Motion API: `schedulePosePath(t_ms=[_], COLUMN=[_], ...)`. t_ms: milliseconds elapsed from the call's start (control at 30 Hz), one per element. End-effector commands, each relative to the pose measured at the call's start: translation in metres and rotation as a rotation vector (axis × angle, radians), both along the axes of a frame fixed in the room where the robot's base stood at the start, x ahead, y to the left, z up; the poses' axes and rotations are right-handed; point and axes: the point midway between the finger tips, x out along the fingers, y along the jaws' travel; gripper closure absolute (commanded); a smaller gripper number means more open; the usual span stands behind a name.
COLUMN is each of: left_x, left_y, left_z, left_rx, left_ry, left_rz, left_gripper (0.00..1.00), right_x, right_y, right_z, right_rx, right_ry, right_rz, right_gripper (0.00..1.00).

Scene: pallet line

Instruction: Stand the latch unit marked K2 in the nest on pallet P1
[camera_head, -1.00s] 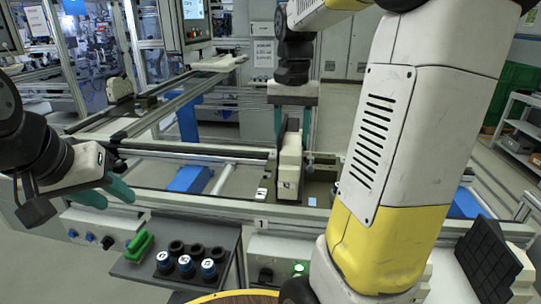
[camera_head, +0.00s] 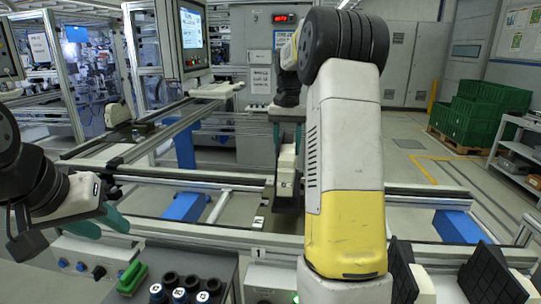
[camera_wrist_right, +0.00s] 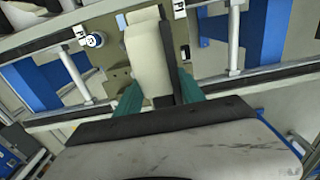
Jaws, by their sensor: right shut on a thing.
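My right gripper (camera_wrist_right: 160,92) is shut on a cream latch unit (camera_wrist_right: 148,62) with a dark strip along one side. The unit also shows in the head view (camera_head: 287,165), upright under my right wrist, with a small marking on its lower face too small to read. It is over or on the pallet area between the rails; I cannot tell whether its foot touches. An olive-grey pallet plate (camera_wrist_right: 118,76) shows beside it in the wrist view; its nest is hidden. My left gripper (camera_head: 100,224) is open and empty at the left, with teal fingers.
A black shelf at the front left holds a green piece (camera_head: 132,278) and several dark cylinders (camera_head: 180,296). Black slanted racks (camera_head: 490,272) stand at the right. My right arm blocks the centre right.

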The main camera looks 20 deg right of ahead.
Motion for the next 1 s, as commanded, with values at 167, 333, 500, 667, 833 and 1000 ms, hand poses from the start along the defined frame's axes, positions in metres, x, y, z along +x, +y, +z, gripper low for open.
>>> schedulePosePath(t_ms=[167,333,500,667,833,1000], left_x=[0.000,0.000,0.000,0.000,0.000,0.000], left_y=[0.000,0.000,0.000,0.000,0.000,0.000], left_z=[0.000,0.000,0.000,0.000,0.000,0.000], left_rx=[0.000,0.000,0.000,0.000,0.000,0.000], left_ry=[0.000,0.000,0.000,0.000,0.000,0.000], left_rz=[0.000,0.000,0.000,0.000,0.000,0.000], left_gripper=[0.64,0.64,0.64,0.64,0.64,0.64], right_x=[-0.002,-0.002,-0.002,-0.002,-0.002,-0.002], right_y=[0.001,0.001,0.001,0.001,0.001,0.001], right_z=[-0.027,-0.029,-0.031,-0.032,-0.032,-0.030], right_rx=[0.001,0.001,0.000,0.000,0.000,0.000], right_ry=[0.005,0.002,0.003,0.003,0.003,0.003], right_rz=[0.000,0.000,0.000,0.000,0.000,0.000], right_gripper=[1.00,1.00,1.00,0.32,0.32,0.32])
